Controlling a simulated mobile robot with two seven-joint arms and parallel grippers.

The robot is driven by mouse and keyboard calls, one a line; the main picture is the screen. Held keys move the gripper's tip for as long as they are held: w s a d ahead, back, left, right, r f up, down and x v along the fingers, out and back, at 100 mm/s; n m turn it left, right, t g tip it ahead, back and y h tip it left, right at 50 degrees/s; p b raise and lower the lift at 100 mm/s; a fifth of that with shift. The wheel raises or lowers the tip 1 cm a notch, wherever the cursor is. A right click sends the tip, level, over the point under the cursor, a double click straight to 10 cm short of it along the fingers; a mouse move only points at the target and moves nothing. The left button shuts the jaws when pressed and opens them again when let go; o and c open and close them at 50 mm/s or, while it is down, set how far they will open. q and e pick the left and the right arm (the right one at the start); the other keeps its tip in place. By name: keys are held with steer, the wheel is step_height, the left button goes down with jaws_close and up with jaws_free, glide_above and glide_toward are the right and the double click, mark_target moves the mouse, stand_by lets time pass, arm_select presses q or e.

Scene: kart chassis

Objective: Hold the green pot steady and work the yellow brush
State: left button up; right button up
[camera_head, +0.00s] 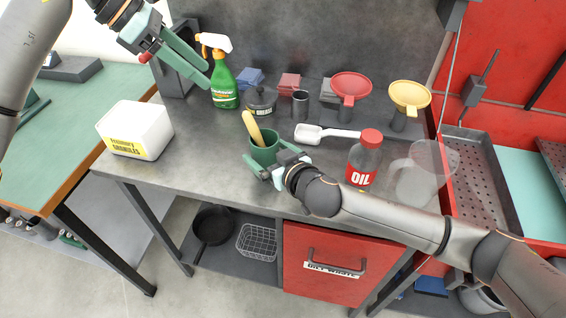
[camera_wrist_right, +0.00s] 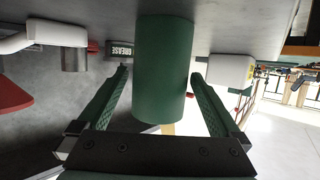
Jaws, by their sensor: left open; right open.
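The green pot (camera_head: 264,153) stands on the grey workbench, and the yellow handle of the brush (camera_head: 252,126) leans up out of it; the brush's lower end is hidden inside. My right gripper (camera_head: 264,161) is open at the near side of the pot. In the right wrist view the pot (camera_wrist_right: 163,75) is between the fingers of the right gripper (camera_wrist_right: 160,78), with a gap visible on each side. My left gripper (camera_head: 206,76) is open and empty in the air, at upper left near the green spray bottle, away from the brush.
The spray bottle (camera_head: 223,85), a grease tin (camera_head: 260,99) and a grey cup (camera_head: 300,103) stand behind the pot. A white granules box (camera_head: 138,128) is to the left. A white scoop (camera_head: 325,133), an oil bottle (camera_head: 364,160) and a clear jug (camera_head: 418,175) are to the right.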

steer(key=v, duration=1)
steer(key=shift+s, duration=0.3)
steer(key=shift+s+d, duration=0.1)
steer(key=shift+d, duration=0.05)
